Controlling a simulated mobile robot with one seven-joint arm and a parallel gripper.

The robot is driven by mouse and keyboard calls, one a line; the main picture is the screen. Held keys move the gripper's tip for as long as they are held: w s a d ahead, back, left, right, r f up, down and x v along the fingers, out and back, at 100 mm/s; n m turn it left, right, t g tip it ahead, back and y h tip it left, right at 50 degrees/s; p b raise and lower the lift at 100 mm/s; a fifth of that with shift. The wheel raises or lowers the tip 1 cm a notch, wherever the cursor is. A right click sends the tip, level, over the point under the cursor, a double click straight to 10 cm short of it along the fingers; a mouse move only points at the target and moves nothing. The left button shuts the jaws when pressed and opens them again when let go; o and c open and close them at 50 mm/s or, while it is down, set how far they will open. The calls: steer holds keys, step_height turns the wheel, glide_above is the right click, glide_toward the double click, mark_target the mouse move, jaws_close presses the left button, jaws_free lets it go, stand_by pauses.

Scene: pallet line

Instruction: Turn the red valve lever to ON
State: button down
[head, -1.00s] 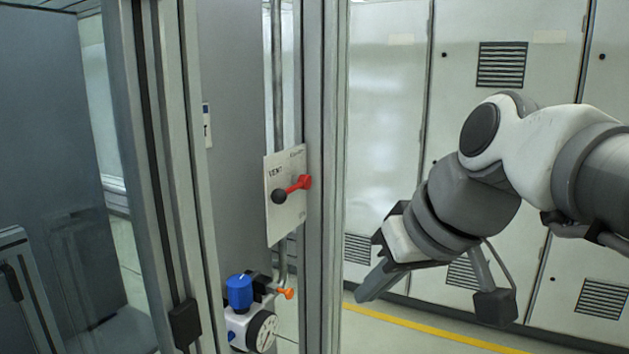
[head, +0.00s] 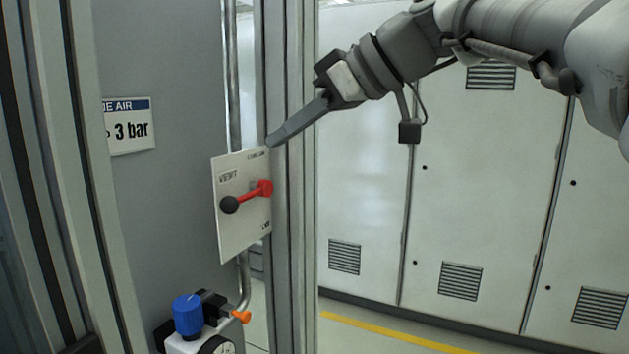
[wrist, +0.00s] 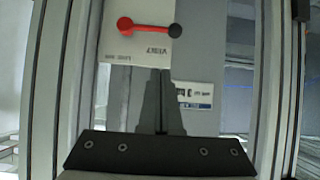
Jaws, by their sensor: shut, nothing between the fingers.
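The red valve lever (head: 251,193) with a black ball knob sits on a white plate (head: 238,232) fixed beside the grey post. Its knob points left and slightly down, on the side of the word VENT. The lever also shows in the wrist view (wrist: 146,27), with its knob to the right there. My gripper (head: 272,141) is shut and empty, its tip near the top right edge of the plate, above the lever. In the wrist view my fingers (wrist: 160,76) are together, apart from the lever. I cannot tell whether the tip touches the plate or post.
A grey post (head: 289,250) stands right beside the plate. Below are a blue knob (head: 188,315) and a small orange handle (head: 241,317) on pipework. A sign reading 3 bar (head: 130,130) is on the grey panel. White cabinets (head: 365,190) stand behind, with open floor before them.

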glide_above(249, 196)
steer(key=s+d, duration=0.2)
steer(key=s, duration=0.1)
step_height(249, 196, down, 3)
steer(key=f, duration=0.4)
steer(key=shift+w+a+f, duration=0.3)
steer(key=shift+w+a, duration=0.05)
steer(key=shift+w, duration=0.05)
steer(key=shift+a+f, duration=0.1)
steer(key=shift+s+f+b, duration=0.1)
steer(key=shift+b, duration=0.6)
